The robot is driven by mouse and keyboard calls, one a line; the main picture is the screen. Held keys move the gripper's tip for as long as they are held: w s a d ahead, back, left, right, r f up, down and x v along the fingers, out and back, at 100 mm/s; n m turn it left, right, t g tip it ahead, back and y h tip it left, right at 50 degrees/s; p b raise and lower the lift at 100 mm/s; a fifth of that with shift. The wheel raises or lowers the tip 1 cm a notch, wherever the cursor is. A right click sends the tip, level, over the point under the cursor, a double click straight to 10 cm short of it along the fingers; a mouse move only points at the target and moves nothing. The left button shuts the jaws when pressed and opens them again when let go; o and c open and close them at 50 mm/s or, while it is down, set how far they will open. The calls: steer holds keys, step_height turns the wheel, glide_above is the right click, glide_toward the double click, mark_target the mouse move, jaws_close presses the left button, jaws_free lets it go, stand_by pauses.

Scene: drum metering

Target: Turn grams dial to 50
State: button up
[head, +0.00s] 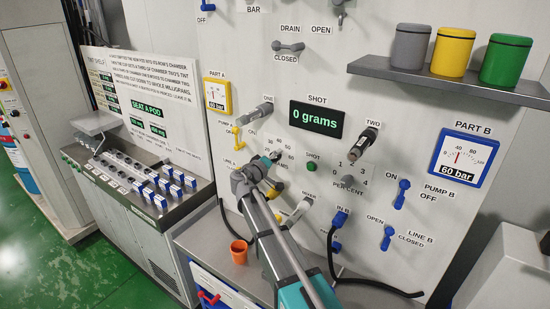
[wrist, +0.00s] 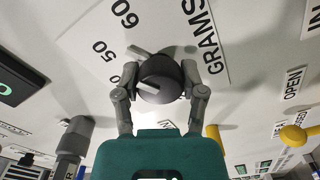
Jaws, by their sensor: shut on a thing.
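The grams dial is a dark round knob (wrist: 160,78) with a light grey pointer tab, on a white plate marked GRAMS. In the wrist view the tab points up and left, between the 50 and 60 marks; its exact setting is hard to tell at this slant. My gripper (wrist: 160,80) has one finger on each side of the knob and is shut on it. In the head view my gripper (head: 270,164) reaches the wall panel at the dial and hides much of it. The SHOT display (head: 316,118) reads 0 grams.
A green button (head: 311,166) and the percent dial (head: 347,168) are right of the grams dial. The lever marked ONE (head: 264,110) and the lever marked TWO (head: 367,142) stick out above. A yellow handle (wrist: 293,135) is near my gripper. An orange cup (head: 239,251) stands below.

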steer(key=shift+n, duration=1.4)
steer(key=o, duration=1.1)
steer(key=shift+o, duration=0.2)
steer(key=v, duration=1.2)
steer(key=shift+d, duration=0.1)
